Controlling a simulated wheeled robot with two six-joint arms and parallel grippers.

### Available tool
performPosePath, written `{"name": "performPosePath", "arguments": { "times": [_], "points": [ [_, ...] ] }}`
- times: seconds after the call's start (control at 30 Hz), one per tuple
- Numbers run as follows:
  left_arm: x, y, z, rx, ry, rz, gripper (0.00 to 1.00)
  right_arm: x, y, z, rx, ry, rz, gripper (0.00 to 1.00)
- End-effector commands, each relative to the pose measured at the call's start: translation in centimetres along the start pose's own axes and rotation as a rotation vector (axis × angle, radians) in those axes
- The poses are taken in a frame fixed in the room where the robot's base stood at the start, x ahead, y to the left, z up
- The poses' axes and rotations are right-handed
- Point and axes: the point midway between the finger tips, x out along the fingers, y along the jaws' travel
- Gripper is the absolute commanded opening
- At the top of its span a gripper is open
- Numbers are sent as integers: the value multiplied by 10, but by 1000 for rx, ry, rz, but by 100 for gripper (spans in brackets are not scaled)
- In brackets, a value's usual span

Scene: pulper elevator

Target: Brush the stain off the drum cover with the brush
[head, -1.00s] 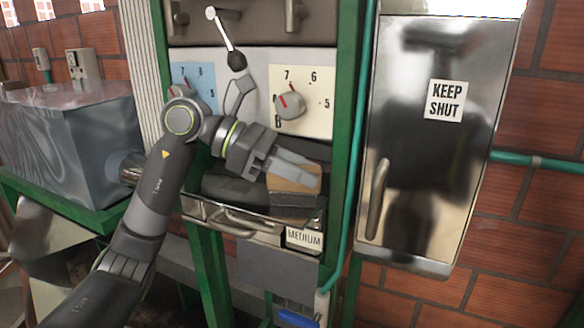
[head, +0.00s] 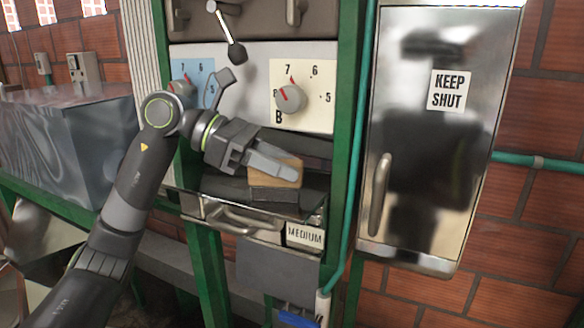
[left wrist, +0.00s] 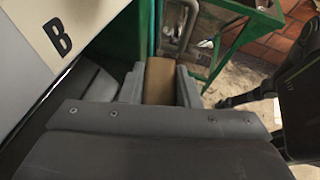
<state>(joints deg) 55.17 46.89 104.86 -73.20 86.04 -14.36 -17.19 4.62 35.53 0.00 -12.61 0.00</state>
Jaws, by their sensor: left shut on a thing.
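My left gripper (head: 268,164) is shut on the brush (head: 288,174), a tan wooden block with a dark grey lower part. The left wrist view also shows the brush (left wrist: 160,82) between the two fingers. The brush is over the dark drum cover (head: 225,188), below the dial panel; I cannot tell whether it touches the cover. No stain can be made out; the arm and brush hide part of the cover. My right gripper is not in view.
A drawer with a handle (head: 232,222) and a MEDIUM label (head: 305,236) is below the cover. Two dials, one at right (head: 290,98), and a lever (head: 236,52) are above. Green posts flank the opening. A steel KEEP SHUT cabinet (head: 425,150) stands right.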

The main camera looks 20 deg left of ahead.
Motion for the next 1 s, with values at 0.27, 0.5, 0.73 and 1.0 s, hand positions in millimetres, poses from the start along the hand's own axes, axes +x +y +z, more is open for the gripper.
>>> {"name": "performPosePath", "arguments": {
  "times": [0.27, 0.5, 0.73, 1.0],
  "points": [
    [-10, 5, -7, -4, 8, 2, 11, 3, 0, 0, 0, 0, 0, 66],
    [-25, 10, -12, -3, 7, 0, 11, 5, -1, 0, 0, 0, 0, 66],
    [-32, 12, -14, -4, 7, 1, 11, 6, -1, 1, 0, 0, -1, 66],
    [-49, 18, -19, -2, 5, 0, 11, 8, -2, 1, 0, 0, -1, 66]
  ]
}}
